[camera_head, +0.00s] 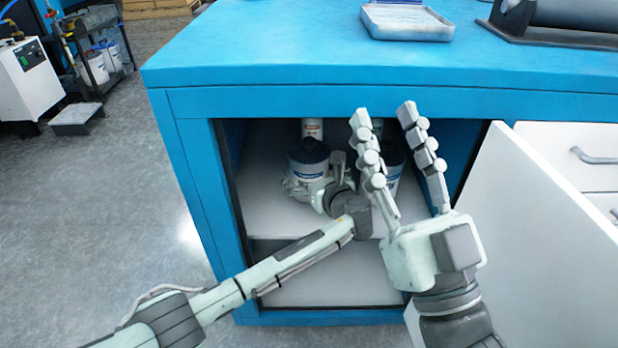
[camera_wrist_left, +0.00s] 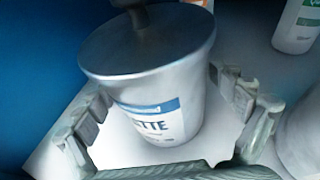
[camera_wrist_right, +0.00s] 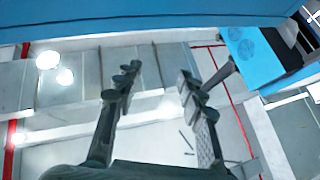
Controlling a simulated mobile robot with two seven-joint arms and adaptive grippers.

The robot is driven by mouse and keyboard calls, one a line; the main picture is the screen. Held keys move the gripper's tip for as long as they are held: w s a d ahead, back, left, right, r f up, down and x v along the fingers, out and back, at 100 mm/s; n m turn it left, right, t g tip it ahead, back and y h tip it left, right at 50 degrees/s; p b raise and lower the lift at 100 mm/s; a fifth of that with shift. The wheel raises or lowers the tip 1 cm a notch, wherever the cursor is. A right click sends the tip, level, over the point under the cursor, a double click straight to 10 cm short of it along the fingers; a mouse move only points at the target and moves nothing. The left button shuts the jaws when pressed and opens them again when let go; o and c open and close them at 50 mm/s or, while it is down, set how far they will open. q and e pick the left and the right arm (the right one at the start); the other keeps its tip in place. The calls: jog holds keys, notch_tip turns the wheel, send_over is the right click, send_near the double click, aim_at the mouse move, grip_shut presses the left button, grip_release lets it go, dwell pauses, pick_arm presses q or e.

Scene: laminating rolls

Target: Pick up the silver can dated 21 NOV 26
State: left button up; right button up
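A grey-white can (camera_head: 308,163) with a dark lid and a blue-banded label stands upright on the cabinet shelf. The left wrist view shows it close up (camera_wrist_left: 150,80), its label ending in "TTE"; I read no date on it. My left gripper (camera_head: 318,185) is inside the cabinet at this can. Its fingers (camera_wrist_left: 165,105) are open on either side of it, and the can looks unheld. My right gripper (camera_head: 384,115) is open and empty, raised in front of the cabinet opening. It hides part of a second can (camera_head: 393,168) on the shelf.
A bottle with a red-brown label (camera_head: 312,128) stands behind the can. A green-labelled bottle (camera_wrist_left: 298,25) shows in the left wrist view. The blue cabinet top (camera_head: 270,45) is above the opening, and an open white door (camera_head: 535,240) stands at right.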

pick_arm(q)
jog(key=c, duration=1.4)
jog(key=shift+r, duration=0.15)
jog(key=shift+c, duration=0.8)
